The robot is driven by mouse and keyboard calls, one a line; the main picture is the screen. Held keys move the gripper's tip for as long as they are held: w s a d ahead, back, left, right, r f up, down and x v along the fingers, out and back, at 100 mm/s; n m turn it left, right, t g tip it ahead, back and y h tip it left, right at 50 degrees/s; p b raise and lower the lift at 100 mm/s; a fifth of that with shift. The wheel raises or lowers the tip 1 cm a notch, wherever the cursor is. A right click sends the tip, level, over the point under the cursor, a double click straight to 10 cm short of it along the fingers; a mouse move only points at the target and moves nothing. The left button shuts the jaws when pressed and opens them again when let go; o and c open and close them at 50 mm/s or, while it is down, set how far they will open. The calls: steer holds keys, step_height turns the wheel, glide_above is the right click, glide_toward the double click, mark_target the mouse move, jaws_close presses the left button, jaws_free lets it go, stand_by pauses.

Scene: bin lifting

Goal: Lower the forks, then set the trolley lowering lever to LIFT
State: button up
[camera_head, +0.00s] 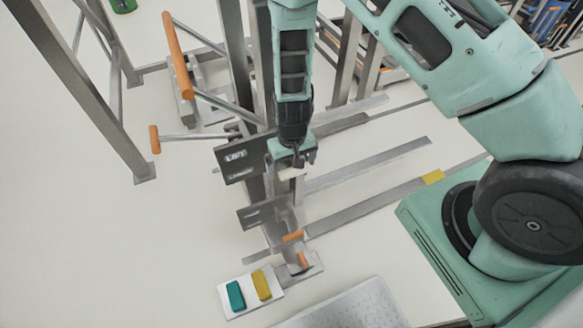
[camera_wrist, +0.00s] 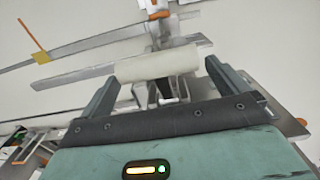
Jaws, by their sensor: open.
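My gripper (camera_head: 292,160) hangs in front of the trolley's mast in the head view, beside a dark plate (camera_head: 240,157) lettered LIFT above and a second, blurred word below. In the wrist view my gripper (camera_wrist: 160,72) is open, and a cream cylindrical bar (camera_wrist: 158,64) lies across the gap between its fingers. Contact with the bar cannot be told. The bar may be the lowering lever's handle; most of the lever is hidden behind my gripper. The trolley's forks (camera_head: 365,163) stretch right as long grey bars near the floor. Their exact height cannot be told.
A second dark plate (camera_head: 262,211) sits lower on the mast. Below it are small orange handles (camera_head: 292,237) and a white panel with a teal block (camera_head: 235,296) and a yellow block (camera_head: 261,285). Orange-gripped bars (camera_head: 155,139) stick out left. Open floor lies at lower left.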

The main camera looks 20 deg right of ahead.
steer(key=shift+f, duration=1.15)
